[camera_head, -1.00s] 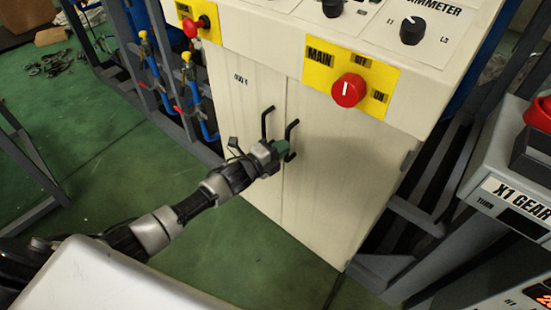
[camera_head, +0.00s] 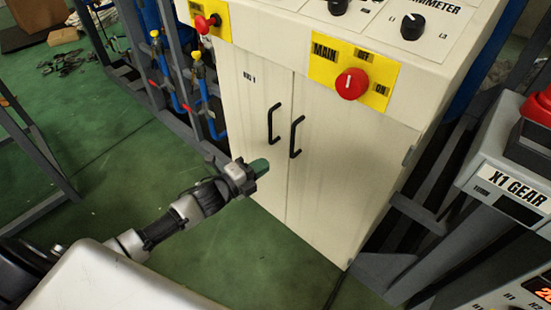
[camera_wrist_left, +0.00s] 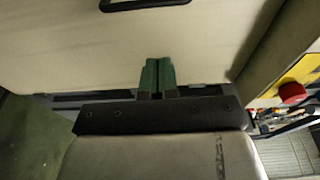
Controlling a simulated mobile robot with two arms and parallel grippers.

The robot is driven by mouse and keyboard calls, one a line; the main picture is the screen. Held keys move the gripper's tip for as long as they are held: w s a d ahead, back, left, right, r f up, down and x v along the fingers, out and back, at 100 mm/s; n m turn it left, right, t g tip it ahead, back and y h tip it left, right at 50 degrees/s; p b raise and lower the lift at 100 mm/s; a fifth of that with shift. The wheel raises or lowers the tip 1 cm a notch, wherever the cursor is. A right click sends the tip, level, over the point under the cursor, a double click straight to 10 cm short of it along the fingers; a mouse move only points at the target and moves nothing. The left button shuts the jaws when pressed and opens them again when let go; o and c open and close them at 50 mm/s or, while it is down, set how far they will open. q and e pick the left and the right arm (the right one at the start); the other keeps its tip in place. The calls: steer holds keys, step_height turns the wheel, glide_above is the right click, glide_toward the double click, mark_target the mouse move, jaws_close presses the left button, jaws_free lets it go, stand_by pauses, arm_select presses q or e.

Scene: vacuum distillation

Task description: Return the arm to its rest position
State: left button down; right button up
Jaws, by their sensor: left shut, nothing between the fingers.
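My left gripper (camera_head: 258,168) reaches in from the left in the head view, in front of the lower part of the cream cabinet (camera_head: 345,165). Its green fingers are together and empty; they also show shut in the left wrist view (camera_wrist_left: 157,75). The gripper is below and to the left of the two black door handles (camera_head: 273,123) and apart from them. Both cabinet doors look closed. In the left wrist view one black handle (camera_wrist_left: 145,4) shows at the top edge. My right gripper is not in view.
A red main switch (camera_head: 351,84) sits on a yellow plate above the doors. Blue pipes with valves (camera_head: 200,90) and a dark frame stand left of the cabinet. A grey X1 GEAR console (camera_head: 510,185) stands at the right. Green floor (camera_head: 110,180) is open at the left.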

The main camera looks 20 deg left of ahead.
arm_select(q)
steer(key=s+a+f+n+g+y+p, duration=0.1)
steer(key=s+a+f+n+g+y, duration=0.15)
steer(key=s+f+n, duration=0.5)
steer(key=s+a+f+n+g+y+p, duration=0.1)
steer(key=s+a+f+n+g+y, duration=0.2)
steer(key=f, duration=0.8)
steer(key=s+a+f+n+g+y+p, duration=0.1)
steer(key=s+f+n+y, duration=0.2)
steer(key=s+f, duration=0.45)
steer(key=s+d+f+n+g, duration=0.2)
steer(key=s+f, duration=0.2)
steer(key=s, duration=0.5)
steer(key=s+d+f+n+g+p, duration=0.1)
steer(key=s+d+f+n+g, duration=0.1)
steer(key=s+f, duration=0.3)
steer(key=s+d+f+n+g, duration=0.2)
steer(key=s+f+n+g, duration=0.1)
steer(key=s, duration=1)
steer(key=shift+s+d+f+n+g+p, duration=0.2)
steer(key=shift+d+f+n+g+p, duration=0.15)
steer(key=shift+f+g, duration=0.4)
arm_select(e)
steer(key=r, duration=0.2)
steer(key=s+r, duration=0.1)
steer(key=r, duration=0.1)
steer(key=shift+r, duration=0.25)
